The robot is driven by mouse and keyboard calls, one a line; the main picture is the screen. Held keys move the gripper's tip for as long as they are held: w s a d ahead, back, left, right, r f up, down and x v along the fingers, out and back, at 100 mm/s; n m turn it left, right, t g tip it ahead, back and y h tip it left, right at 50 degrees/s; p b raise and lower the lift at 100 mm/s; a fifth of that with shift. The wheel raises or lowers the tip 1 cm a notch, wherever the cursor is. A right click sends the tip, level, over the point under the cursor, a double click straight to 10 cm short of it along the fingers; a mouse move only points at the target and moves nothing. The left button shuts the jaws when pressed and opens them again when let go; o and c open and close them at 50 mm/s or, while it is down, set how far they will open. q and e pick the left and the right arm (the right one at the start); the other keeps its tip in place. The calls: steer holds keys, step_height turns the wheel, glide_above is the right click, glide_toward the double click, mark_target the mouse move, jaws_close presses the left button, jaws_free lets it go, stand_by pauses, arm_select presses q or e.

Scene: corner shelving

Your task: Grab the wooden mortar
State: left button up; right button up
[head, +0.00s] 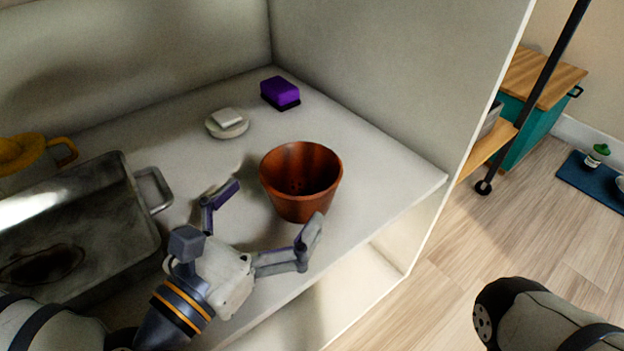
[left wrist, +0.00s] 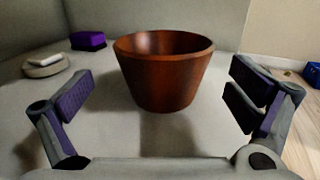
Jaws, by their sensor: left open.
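The wooden mortar (head: 300,182) is a reddish-brown, wide-mouthed bowl standing upright on the white shelf, near its front right part. In the left wrist view the mortar (left wrist: 163,72) stands ahead of the fingers, in the gap between them. My left gripper (head: 266,212) is open and empty, in front of and to the lower left of the mortar, with its fingers spread. In the left wrist view the fingers of my left gripper (left wrist: 158,98) show at either side, apart from the mortar. My right gripper is not visible; only part of my right arm shows at the lower right.
A metal pan (head: 140,232) with side handles stands at left, with a yellow item (head: 22,152) behind it. A soap dish (head: 227,124) and a purple sponge (head: 280,92) lie behind the mortar. The shelf's side wall (head: 400,80) rises at right.

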mark_target(318, 158)
arm_select(q)
steer(key=x, duration=0.3)
steer(key=b+x, duration=0.1)
steer(key=x, duration=0.2)
steer(key=shift+d, duration=0.45)
steer(key=shift+c, duration=0.6)
steer(key=shift+r, duration=0.1)
steer(key=c, duration=1.1)
